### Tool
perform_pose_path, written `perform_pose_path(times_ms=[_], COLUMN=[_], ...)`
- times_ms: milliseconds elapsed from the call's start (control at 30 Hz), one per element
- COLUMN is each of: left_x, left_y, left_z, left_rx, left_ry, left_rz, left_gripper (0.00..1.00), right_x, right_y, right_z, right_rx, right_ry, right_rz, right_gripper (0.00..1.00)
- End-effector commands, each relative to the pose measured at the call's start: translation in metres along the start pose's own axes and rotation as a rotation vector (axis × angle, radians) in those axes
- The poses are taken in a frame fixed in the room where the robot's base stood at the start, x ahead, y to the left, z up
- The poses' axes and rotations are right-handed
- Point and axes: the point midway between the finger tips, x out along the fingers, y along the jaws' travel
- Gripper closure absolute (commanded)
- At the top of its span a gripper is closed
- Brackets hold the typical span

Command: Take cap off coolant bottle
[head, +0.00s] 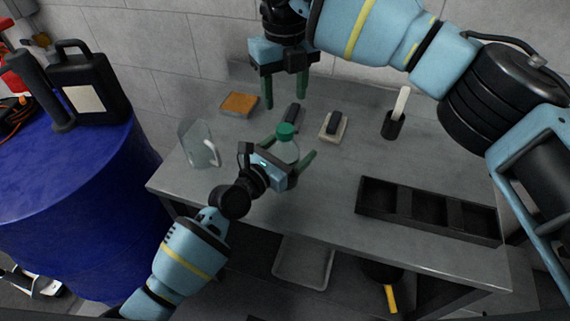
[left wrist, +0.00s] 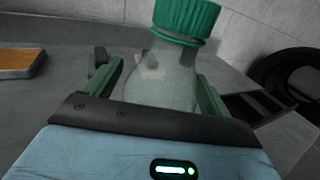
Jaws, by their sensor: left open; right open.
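The coolant bottle (head: 287,149) stands on the grey table, clear and translucent. Its green ribbed cap (head: 287,130) is on top; the cap also shows in the left wrist view (left wrist: 187,18), above the bottle body (left wrist: 160,75). My left gripper (head: 292,156) is open, with its green fingers on either side of the bottle body, below the cap. Whether the fingers touch the bottle cannot be told. My right gripper (head: 286,92) is open and empty, pointing down above the table, behind and above the cap.
On the grey table (head: 330,190) are a clear jug (head: 198,146), an orange-topped block (head: 239,104), a dark object on a pale pad (head: 333,126), a black cup with a white-handled tool (head: 394,122) and a black divided tray (head: 428,211). A blue drum (head: 80,180) stands left.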

Motion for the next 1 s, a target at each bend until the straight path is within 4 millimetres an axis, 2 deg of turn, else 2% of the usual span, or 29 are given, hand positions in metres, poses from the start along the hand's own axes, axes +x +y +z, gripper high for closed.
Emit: perform_pose_path(times_ms=[200, 233, 833, 1000], left_x=[0.0003, 0.0003, 0.0, 0.0], left_y=[0.0001, 0.0001, 0.0003, 0.0003], left_z=[0.0, 0.0, -0.0002, -0.0002], left_rx=[0.0, 0.0, 0.0, 0.0], left_ry=[0.0, 0.0, 0.0, 0.001], left_rz=[0.0, 0.0, 0.0, 0.0], left_gripper=[0.17, 0.2, 0.99, 1.0], right_x=[0.0, 0.0, 0.0, 0.0002], right_y=[0.0, 0.0, 0.0, 0.0002], right_z=[0.0, 0.0, 0.0, -0.0001], right_rx=[0.0, 0.0, 0.009, 0.121], right_ry=[0.0, 0.0, 0.0, 0.0], right_rz=[0.0, 0.0, 0.0, 0.0], right_gripper=[0.49, 0.49, 0.49, 0.49])
